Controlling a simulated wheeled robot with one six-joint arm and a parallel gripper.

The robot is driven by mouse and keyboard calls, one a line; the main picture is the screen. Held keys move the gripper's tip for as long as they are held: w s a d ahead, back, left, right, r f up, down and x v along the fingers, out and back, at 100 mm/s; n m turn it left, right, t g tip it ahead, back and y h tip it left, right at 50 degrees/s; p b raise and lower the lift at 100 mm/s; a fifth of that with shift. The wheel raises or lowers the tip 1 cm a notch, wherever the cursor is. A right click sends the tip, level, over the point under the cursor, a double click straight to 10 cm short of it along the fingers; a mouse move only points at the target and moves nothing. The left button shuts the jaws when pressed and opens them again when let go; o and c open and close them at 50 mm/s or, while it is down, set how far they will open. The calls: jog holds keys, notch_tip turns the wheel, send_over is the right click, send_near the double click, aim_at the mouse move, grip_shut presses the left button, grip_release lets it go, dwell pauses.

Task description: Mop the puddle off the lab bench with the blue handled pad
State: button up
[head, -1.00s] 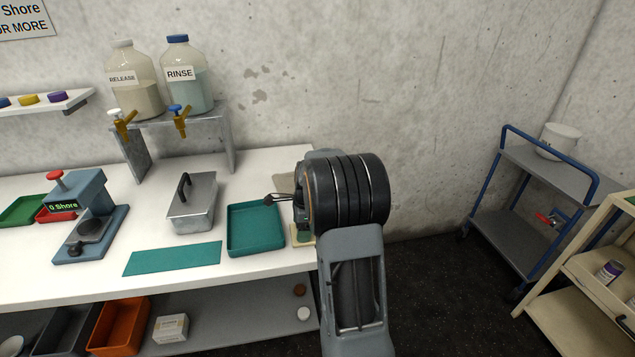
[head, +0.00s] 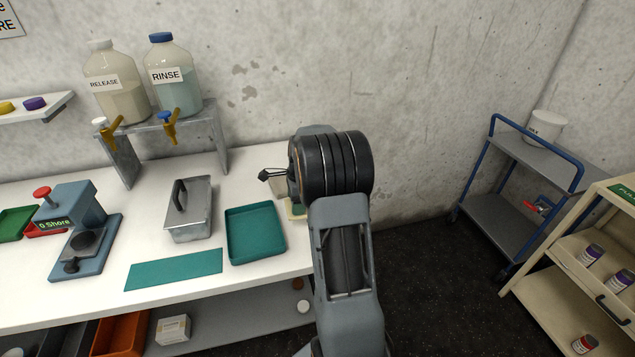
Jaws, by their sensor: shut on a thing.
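My gripper (head: 275,175) is mostly hidden behind my dark, ringed wrist, over the right end of the white lab bench (head: 110,286). Only a dark piece of it shows, poking out to the left. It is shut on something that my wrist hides. I cannot make out the blue handled pad anywhere in this view. A dull beige-grey patch (head: 268,188) lies on the bench just below the gripper; I cannot tell whether it is the puddle. A cream-edged item with green inside (head: 297,212) is partly covered by my arm, beside the patch.
A teal tray (head: 256,259), a teal mat (head: 172,269), a lidded metal box (head: 190,228) and a blue-grey gauge (head: 80,225) stand on the bench. RELEASE (head: 122,100) and RINSE (head: 178,95) bottles stand behind. A blue-railed cart (head: 515,150) and cream shelf cart (head: 540,272) stand right.

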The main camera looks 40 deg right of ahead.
jog(key=shift+r+p, duration=0.8)
jog(key=shift+r, duration=0.7)
jog(key=shift+r, duration=0.15)
jog(key=shift+r+p, duration=0.8)
jog(key=shift+r, duration=0.05)
jog(key=shift+s+a+r, duration=0.1)
jog(key=s+a+b, duration=0.1)
jog(key=s+a, duration=0.3)
jog(key=s, duration=0.2)
jog(key=shift+s+a, duration=0.15)
jog(key=shift+a, duration=0.15)
